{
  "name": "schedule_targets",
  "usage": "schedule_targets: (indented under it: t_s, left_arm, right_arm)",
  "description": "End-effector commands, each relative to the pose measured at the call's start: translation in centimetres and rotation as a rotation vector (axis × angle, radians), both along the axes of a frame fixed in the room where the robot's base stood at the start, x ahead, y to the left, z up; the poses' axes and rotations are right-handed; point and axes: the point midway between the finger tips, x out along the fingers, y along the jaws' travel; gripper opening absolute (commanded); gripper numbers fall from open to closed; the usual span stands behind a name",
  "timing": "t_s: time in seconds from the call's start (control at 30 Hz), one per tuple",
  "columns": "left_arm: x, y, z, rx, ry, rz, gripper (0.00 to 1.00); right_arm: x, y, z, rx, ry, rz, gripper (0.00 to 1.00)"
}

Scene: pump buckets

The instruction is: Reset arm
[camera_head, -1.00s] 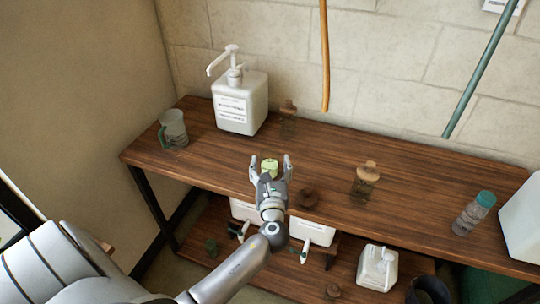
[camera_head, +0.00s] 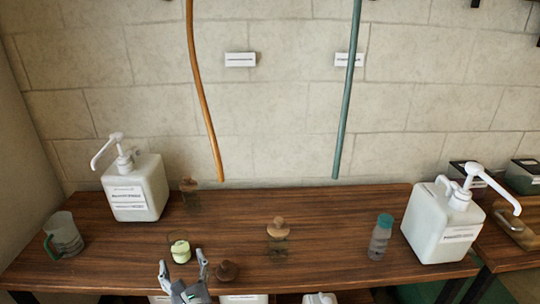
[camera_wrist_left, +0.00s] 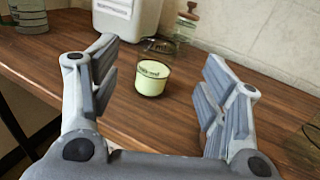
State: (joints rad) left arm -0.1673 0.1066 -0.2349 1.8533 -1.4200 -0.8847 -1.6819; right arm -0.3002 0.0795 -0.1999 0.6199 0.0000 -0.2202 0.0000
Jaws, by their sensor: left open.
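My left gripper (camera_head: 184,278) is at the front edge of the wooden table (camera_head: 330,215), at the bottom of the head view. Its fingers are spread and nothing is between them. It also shows open in the left wrist view (camera_wrist_left: 160,95). A small pale green cup (camera_head: 180,251) stands on the table just beyond the fingertips, apart from them. The cup shows past the open fingers in the left wrist view (camera_wrist_left: 152,79). My right gripper is in neither view.
White pump buckets stand at left (camera_head: 136,188) and right (camera_head: 444,222). An orange hose (camera_head: 203,90) and a green hose (camera_head: 348,90) hang at the wall.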

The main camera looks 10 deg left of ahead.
Motion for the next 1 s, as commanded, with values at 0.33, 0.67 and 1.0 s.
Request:
schedule_targets:
  t_s: [0.33,0.67,1.0]
  left_arm:
    - [-7.4,1.8,-5.5,-0.873,-0.227,0.280,0.69]
    - [-17.2,-3.4,-10.3,-1.765,-0.447,0.875,0.69]
    - [-23.6,-9.3,-10.0,-2.104,-0.507,1.388,0.69]
  right_arm:
    - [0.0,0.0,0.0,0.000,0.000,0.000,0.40]
    - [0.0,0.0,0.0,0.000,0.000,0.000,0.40]
    - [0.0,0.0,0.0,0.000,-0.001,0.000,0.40]
